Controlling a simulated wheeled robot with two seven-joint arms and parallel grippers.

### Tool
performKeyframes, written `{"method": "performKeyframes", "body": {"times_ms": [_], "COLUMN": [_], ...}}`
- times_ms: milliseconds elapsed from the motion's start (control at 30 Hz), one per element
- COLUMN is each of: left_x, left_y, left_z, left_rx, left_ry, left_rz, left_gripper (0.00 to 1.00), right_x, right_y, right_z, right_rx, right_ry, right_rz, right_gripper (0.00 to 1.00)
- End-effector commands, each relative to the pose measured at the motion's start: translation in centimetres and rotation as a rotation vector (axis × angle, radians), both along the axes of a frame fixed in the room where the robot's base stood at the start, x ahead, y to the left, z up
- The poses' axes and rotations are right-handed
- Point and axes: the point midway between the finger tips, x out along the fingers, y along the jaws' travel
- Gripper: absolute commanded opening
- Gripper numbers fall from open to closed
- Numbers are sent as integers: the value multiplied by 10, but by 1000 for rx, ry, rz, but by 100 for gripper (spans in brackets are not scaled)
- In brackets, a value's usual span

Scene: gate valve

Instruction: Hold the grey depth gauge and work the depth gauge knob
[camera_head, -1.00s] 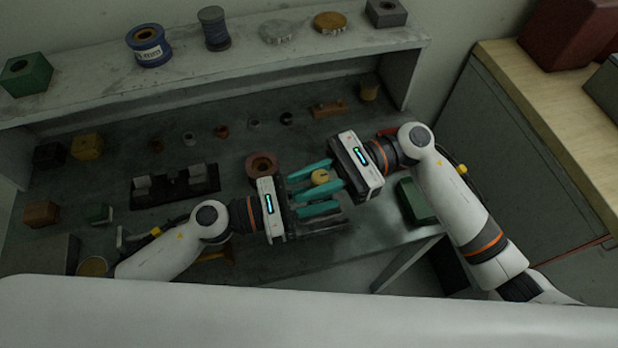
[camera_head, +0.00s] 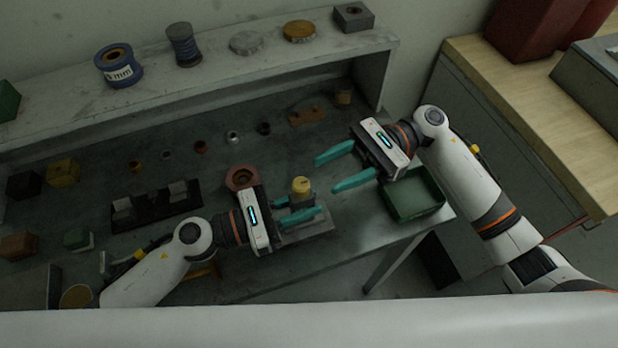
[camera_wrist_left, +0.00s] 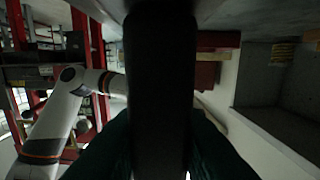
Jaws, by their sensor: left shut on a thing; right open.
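The yellow depth gauge knob (camera_head: 301,185) stands on top of the grey depth gauge, whose body (camera_head: 303,201) is mostly hidden behind the fingers of my left gripper (camera_head: 304,206). The left gripper is shut on the gauge from the left side, just below the knob. In the left wrist view a dark upright form (camera_wrist_left: 160,90) fills the middle between the dark fingers; I cannot tell its detail. My right gripper (camera_head: 327,174) is open and empty. Its teal fingertips point left, a little to the right of the knob and apart from it.
A grey plate (camera_head: 318,222) lies under the gauge. A reddish ring (camera_head: 242,177) sits behind the left gripper. A green open tray (camera_head: 414,211) stands at the bench's right end. A dark rack (camera_head: 156,208) lies to the left. A shelf (camera_head: 220,77) with spools runs along the back.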

Motion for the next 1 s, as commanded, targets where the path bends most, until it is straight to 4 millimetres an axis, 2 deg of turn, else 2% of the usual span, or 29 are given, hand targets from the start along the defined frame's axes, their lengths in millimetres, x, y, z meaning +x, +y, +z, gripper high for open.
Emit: {"method": "performKeyframes", "body": {"times_ms": [100, 233, 667, 700, 800, 833, 1000], "left_x": [0, 0, 0, 0, 0, 0, 0], "left_y": [0, 0, 0, 0, 0, 0, 0], "left_z": [-2, -2, -2, -2, -1, -1, -1], "left_rx": [3, 2, 2, 2, 2, 2, 1], "left_ry": [2, 3, 3, 3, 2, 2, 0], "left_rz": [0, 0, 0, 0, 0, 0, 0], "left_gripper": [0, 0, 0, 28, 45, 47, 47], "right_x": [9, 13, 14, 14, 14, 14, 14], "right_y": [-16, -26, -29, -29, -28, -28, -28], "right_z": [0, 0, 0, 0, 0, 0, 0], "right_rx": [-1, 1, 2, 2, 2, 2, 2], "right_ry": [-2, 0, -1, -1, -1, -1, -1], "right_rz": [-3, 0, 0, 0, 0, 0, 0], "right_gripper": [48, 48, 48, 48, 48, 48, 48]}}
